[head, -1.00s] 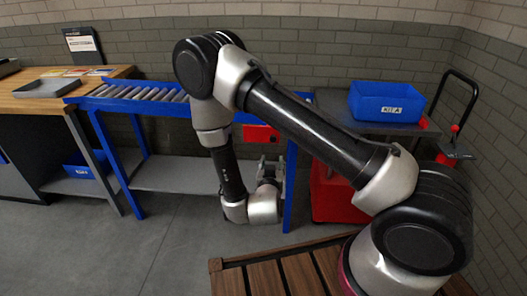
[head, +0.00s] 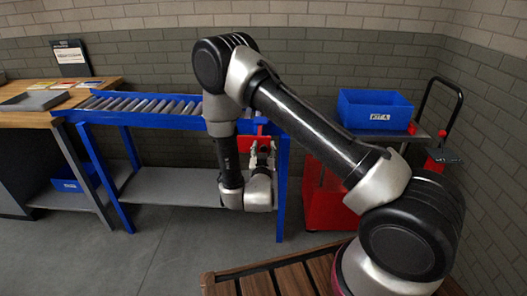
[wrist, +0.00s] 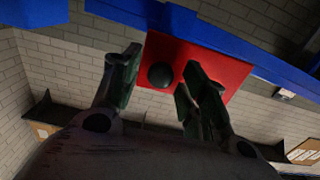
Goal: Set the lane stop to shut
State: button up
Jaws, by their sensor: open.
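The lane stop appears as a red plate (wrist: 205,58) with a round dark knob (wrist: 160,76), below a blue rail in the wrist view. In the head view the red plate (head: 246,143) sits on the front of the blue roller conveyor (head: 185,119), partly hidden by my arm. My gripper (head: 262,150) is at the conveyor's front, close to the plate. In the wrist view my gripper (wrist: 160,65) is open, with one finger on each side of the knob. I cannot tell whether the fingers touch it or how deep they reach.
A wooden bench (head: 35,119) stands at the left. A red cart (head: 328,205) carrying a blue bin (head: 375,110) stands right of the conveyor. A grey shelf (head: 170,187) lies under the rollers. The floor in front is clear.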

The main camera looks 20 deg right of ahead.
grip_shut()
jog(key=x, duration=1)
jog(key=shift+w, duration=0.4)
jog(key=shift+d, duration=0.1)
grip_release()
jog(key=v, duration=1.2)
